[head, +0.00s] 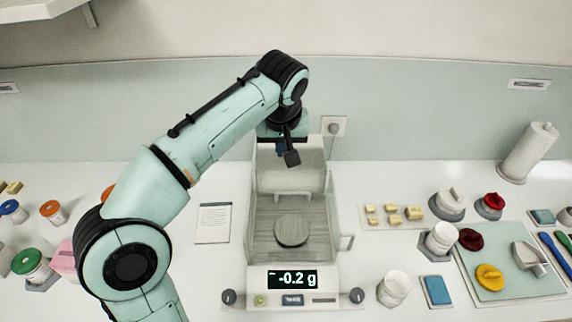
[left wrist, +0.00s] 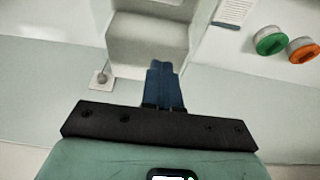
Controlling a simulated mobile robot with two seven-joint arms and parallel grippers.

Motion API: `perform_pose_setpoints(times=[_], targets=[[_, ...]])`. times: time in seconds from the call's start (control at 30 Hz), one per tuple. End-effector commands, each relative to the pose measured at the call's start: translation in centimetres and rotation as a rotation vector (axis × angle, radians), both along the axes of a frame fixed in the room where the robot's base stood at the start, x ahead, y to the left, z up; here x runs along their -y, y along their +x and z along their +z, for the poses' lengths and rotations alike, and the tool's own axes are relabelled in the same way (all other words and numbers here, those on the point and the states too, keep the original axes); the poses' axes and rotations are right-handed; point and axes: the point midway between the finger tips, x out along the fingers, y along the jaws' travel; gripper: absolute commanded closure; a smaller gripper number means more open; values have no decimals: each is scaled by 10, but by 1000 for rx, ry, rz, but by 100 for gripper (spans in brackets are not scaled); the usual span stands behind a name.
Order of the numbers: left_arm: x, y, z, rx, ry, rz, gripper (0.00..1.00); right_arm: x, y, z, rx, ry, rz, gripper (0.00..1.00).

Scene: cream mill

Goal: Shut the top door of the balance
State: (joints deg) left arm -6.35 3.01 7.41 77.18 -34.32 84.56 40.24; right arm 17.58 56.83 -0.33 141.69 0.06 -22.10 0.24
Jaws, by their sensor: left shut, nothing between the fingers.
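The balance (head: 257,278) stands on the bench in the middle of the head view, with its round pan (head: 291,230) bare and its display reading -0.2 g. Clear walls surround the weighing chamber, and a handle (head: 347,242) sticks out on the right side. The top door is hard to make out; I cannot tell its exact position. My left gripper (head: 282,150) is over the back end of the balance, shut and empty. Its blue fingers (left wrist: 160,68) lie together in the left wrist view, in front of the balance's pale rear housing (left wrist: 150,45). I cannot tell whether they touch it. My right gripper is not in view.
A printed card (head: 213,223) lies left of the balance, with lidded jars (head: 30,262) farther left. Small yellowish blocks (head: 393,214), white jars (head: 394,288) and a pale green mat (head: 510,285) with coloured items are on the right. The wall and a socket (head: 333,126) are close behind.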

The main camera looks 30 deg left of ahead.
Motion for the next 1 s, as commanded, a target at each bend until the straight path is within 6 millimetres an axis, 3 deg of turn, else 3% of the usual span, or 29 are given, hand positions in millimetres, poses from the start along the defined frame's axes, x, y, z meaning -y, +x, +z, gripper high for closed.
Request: perform_pose_setpoints(times=[0.17,0.53,0.7,1.0], targets=[[-5,5,-25,-8,2,2,100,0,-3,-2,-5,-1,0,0],[-19,28,-99,-9,-1,0,100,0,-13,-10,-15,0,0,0],[-3,4,-100,-2,-2,-2,100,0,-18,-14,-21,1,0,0],[3,-6,-102,-3,-1,-1,100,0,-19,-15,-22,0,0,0]])
